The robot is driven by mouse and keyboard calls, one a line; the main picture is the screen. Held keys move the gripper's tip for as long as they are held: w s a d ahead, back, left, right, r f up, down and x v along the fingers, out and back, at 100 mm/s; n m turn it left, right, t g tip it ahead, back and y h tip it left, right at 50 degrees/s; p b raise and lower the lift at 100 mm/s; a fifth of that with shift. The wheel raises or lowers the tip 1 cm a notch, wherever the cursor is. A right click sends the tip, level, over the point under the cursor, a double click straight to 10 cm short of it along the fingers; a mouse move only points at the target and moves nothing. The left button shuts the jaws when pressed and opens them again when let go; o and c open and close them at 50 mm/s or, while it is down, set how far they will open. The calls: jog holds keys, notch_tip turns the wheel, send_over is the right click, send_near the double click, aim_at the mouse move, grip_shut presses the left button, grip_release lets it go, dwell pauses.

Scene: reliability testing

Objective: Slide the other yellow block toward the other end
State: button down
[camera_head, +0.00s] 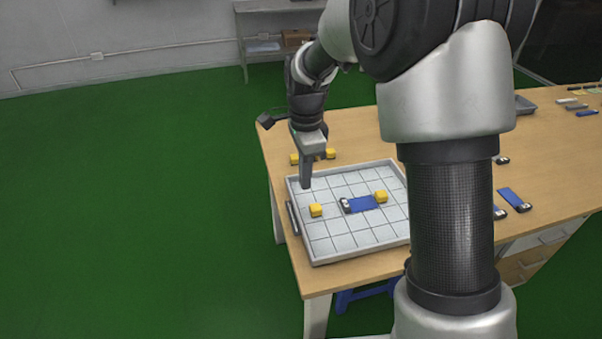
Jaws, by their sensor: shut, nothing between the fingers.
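A white tray with a grid floor (330,243) lies on the wooden table. Inside it, one yellow block (316,210) sits toward the left side, and another yellow block (381,196) sits right of the middle, at the right end of a blue piece (363,203). A small black and white part is at the blue piece's left end. My gripper (305,186) points down over the tray's upper left part, a little above and left of the left yellow block. It is shut and empty. I cannot tell whether its tip touches the tray floor.
Two more yellow blocks (330,153) stand on the table behind the tray, partly beside my gripper. Blue and black items (514,200) lie right of my arm. My arm hides part of the table and the tray's right edge.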

aim_at(316, 210)
notch_tip(316, 210, down, 10)
jog(key=shift+f+b, duration=0.15)
jog(key=shift+b, duration=0.95)
jog(key=d, duration=0.3)
jog(key=w+d+p, duration=0.1)
jog(key=d, duration=0.2)
jog(key=shift+w+d, duration=0.1)
jog(key=shift+w, duration=0.05)
